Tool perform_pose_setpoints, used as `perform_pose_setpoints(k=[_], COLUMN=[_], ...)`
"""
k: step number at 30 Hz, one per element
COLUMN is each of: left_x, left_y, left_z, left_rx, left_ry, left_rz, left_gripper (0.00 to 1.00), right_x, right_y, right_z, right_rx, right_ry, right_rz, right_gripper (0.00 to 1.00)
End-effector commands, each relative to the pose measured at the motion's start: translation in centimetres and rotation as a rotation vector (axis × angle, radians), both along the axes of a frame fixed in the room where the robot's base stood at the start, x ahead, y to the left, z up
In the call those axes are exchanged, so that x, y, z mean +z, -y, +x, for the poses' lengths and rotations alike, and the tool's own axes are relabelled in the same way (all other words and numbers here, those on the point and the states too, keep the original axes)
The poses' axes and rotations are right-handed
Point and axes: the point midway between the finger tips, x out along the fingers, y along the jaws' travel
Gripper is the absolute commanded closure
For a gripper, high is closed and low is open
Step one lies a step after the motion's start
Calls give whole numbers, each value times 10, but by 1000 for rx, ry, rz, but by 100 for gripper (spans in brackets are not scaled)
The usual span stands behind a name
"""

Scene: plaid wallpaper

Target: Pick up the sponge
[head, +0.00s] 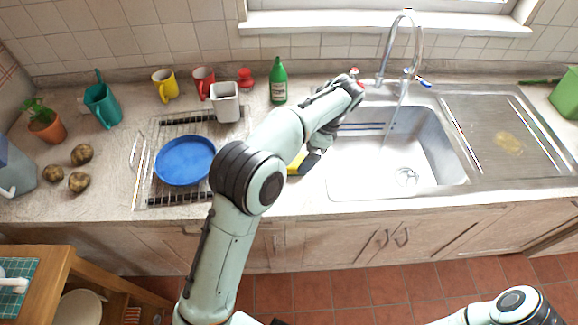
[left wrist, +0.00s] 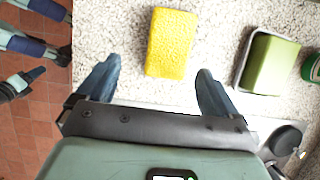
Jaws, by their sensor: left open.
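The yellow sponge (left wrist: 171,43) lies on the speckled worktop in the left wrist view. My left gripper (left wrist: 158,85) is open above the worktop, with one finger on each side of the sponge's near end in the picture. Most of the sponge is ahead of the fingertips, and I see no finger touching it. In the head view only a bit of the sponge (head: 293,167) shows beside my left gripper (head: 305,163), at the left edge of the sink; my arm hides the rest. Part of my right arm shows at the lower right, but its gripper does not.
A green block in a dish (left wrist: 269,62) lies right of the sponge in the wrist view. The sink (head: 400,187) with running tap is to the right. A blue plate (head: 185,160) on a rack, a white container (head: 225,103) and a green bottle (head: 278,82) stand leftward.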

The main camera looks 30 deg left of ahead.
Motion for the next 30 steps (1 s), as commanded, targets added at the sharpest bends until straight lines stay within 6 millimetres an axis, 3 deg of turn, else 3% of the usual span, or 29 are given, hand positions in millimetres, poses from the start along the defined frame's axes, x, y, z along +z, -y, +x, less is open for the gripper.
perform_pose_setpoints(k=[8,16,25,26,30], left_x=[-20,-53,-58,-58,-57], left_y=[-11,-30,-32,-32,-32], left_z=[-4,-9,-10,-10,-10], left_rx=[2,1,0,0,0], left_ry=[-1,0,3,3,3], left_rz=[1,0,-1,-1,-1], left_gripper=[6,6,6,10,55], right_x=[-7,-16,-17,-17,-17], right_y=[0,0,0,0,0], right_z=[-4,-9,-9,-9,-9], right_rx=[0,0,0,0,0], right_ry=[-3,-9,-10,-9,-10], right_rz=[0,0,0,0,0], right_gripper=[57,57,57,57,57])
